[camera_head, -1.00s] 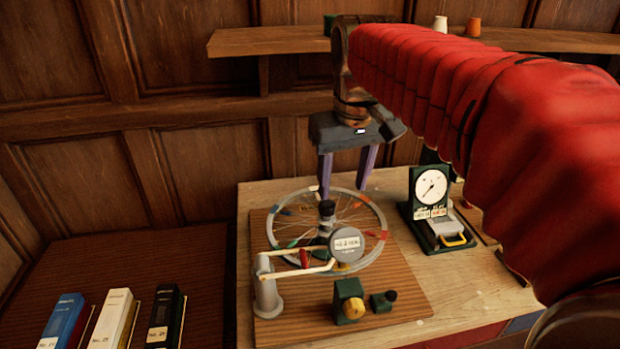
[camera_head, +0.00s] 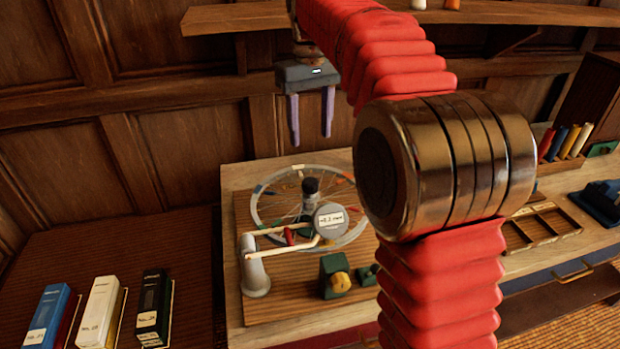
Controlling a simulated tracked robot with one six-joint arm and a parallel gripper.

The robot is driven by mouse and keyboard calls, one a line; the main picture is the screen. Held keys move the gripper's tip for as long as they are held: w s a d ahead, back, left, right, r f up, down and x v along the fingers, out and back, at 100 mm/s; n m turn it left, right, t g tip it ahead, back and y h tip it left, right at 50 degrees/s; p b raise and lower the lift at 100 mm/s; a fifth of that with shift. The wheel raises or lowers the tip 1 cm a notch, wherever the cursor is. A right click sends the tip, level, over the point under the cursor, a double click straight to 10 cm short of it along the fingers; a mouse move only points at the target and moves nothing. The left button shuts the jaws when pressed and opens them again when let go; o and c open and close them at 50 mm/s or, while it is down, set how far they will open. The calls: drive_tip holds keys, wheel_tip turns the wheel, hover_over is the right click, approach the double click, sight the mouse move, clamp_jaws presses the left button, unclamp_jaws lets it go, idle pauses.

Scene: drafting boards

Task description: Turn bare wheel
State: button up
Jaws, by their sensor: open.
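The bare wheel (camera_head: 263,218) is a pale spoked rim with coloured marks, lying level over a striped wooden board (camera_head: 243,208). A dark upright hub post (camera_head: 310,190) stands at its middle. A grey stand (camera_head: 254,270) at the front left carries pale arms and a round grey gauge (camera_head: 330,221) that overlaps the wheel's near edge. My gripper (camera_head: 312,143) hangs above and behind the wheel, its two purple fingers pointing down, apart and empty. It does not appear to touch the wheel. My red arm covers the area right of the wheel.
A green block with a yellow knob (camera_head: 336,278) sits at the board's front. Three binders (camera_head: 100,312) stand on the lower surface at left. A wall shelf (camera_head: 218,17) runs behind. A wooden tray (camera_head: 541,222) and coloured books (camera_head: 570,140) are at right.

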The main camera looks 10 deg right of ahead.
sight(310, 180)
drive_tip(key=shift+f, duration=0.1)
wheel_tip(310, 180, down, 14)
drive_tip(key=shift+r, duration=0.2)
idle(0.8)
drive_tip(key=shift+c, duration=0.5)
clamp_jaws()
